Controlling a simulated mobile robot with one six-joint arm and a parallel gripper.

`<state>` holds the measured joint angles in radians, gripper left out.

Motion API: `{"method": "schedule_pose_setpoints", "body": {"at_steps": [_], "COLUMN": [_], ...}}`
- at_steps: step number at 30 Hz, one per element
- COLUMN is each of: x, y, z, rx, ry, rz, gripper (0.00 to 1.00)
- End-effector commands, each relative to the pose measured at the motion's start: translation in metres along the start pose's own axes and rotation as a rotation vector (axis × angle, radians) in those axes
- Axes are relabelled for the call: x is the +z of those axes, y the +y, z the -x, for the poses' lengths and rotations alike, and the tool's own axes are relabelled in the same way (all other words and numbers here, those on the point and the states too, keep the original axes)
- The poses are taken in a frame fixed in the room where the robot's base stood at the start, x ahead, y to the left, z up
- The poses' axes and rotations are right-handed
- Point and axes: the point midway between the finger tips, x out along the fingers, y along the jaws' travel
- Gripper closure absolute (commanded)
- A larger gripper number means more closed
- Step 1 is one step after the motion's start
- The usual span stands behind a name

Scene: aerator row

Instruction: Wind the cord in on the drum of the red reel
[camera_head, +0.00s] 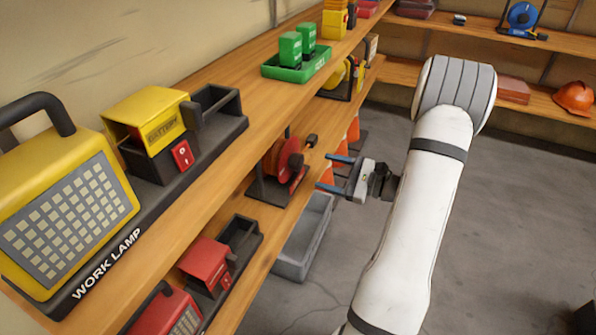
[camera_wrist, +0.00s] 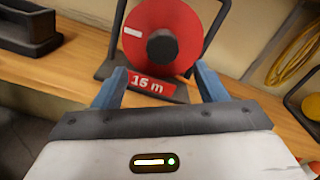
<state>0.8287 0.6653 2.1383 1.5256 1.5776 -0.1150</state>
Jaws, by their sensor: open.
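The red reel (camera_head: 287,163) stands on the lower wooden shelf in a dark frame. In the wrist view its red drum face (camera_wrist: 187,17) shows a dark round hub and a white mark, with its top cut off. A red plate reading "15 m" (camera_wrist: 150,84) sits at the foot of the frame. A dark knob (camera_head: 311,141) shows beside the reel in the head view.
A grey bin (camera_head: 305,240) stands under the shelf edge. A red box with a dark holder (camera_head: 205,262) sits left of the reel, with orange cones (camera_head: 353,130) beyond it. The upper shelf holds a work lamp (camera_head: 68,195) and a green tray (camera_head: 297,70). Floor to the right is largely clear.

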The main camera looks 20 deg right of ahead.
Motion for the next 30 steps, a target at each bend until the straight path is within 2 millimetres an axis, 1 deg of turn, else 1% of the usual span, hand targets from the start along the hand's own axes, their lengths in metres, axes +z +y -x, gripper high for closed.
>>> {"method": "schedule_pose_setpoints", "body": {"at_steps": [1,4,12,16,21,27,28,30], "x": [-0.005,-0.006,-0.005,-0.005,-0.004,-0.003,-0.003,-0.003], "y": [-0.001,-0.002,-0.001,-0.001,-0.002,-0.002,-0.002,-0.002], "z": [0.000,-0.009,-0.054,-0.069,-0.077,-0.078,-0.078,-0.078], "rx": [-0.012,-0.018,-0.012,-0.012,-0.013,-0.013,-0.013,-0.012], "ry": [-0.002,-0.004,-0.005,-0.004,-0.004,-0.004,-0.004,-0.004], "rz": [-0.003,-0.004,-0.004,-0.004,-0.005,-0.005,-0.005,-0.005], "gripper": [0.34,0.34,0.34,0.34,0.34,0.34,0.35,0.40]}}
